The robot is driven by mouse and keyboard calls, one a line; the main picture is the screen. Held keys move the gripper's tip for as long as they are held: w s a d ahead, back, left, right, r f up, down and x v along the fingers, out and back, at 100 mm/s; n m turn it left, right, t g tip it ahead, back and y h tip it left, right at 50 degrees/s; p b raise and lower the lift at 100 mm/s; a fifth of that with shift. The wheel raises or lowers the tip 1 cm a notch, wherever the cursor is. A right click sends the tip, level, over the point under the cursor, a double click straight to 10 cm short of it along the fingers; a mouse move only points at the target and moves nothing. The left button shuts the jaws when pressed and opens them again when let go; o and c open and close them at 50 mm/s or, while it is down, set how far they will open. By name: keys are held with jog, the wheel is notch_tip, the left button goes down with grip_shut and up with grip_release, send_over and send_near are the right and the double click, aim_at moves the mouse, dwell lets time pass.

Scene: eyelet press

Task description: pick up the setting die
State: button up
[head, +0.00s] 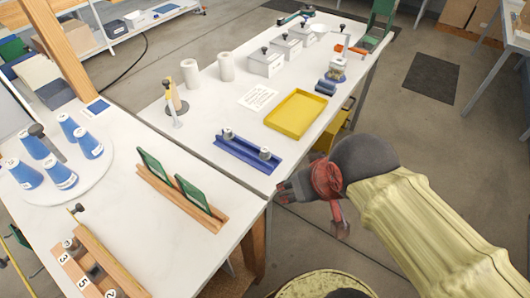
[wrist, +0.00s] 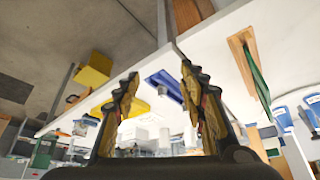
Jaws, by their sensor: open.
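No single part is clearly marked as the setting die. Two short grey metal cylinders stand on a blue tray (head: 247,155) near the front edge of the far table, a left one (head: 228,134) and a right one (head: 264,154). Another small metal piece (head: 70,243) sits in a wooden numbered block (head: 92,268) at the lower left. My gripper (head: 312,206) is to the right of the blue tray, off the table edge, and touches nothing I can see. In the wrist view my gripper (wrist: 158,85) has its fingers spread and empty, with the blue tray (wrist: 163,86) beyond them.
A yellow tray (head: 295,110) and a paper sheet (head: 257,97) lie behind the blue tray. A wooden rack with green plates (head: 180,193) and a round board of blue cups (head: 95,183) stand on the near table. The tabletop around the blue tray is mostly clear.

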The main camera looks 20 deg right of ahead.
jog(key=r+p, duration=0.2)
jog(key=n+g+p, duration=0.4)
jog(key=g+p, duration=0.2)
jog(key=p, duration=1.8)
send_over(265, 149)
jog(key=f, duration=0.5)
jog(key=shift+s+f, duration=0.2)
jog(key=shift+f, duration=0.35)
jog(key=shift+w+f, duration=0.15)
jog(key=shift+f, duration=3.4)
jog(key=shift+c, duration=0.2)
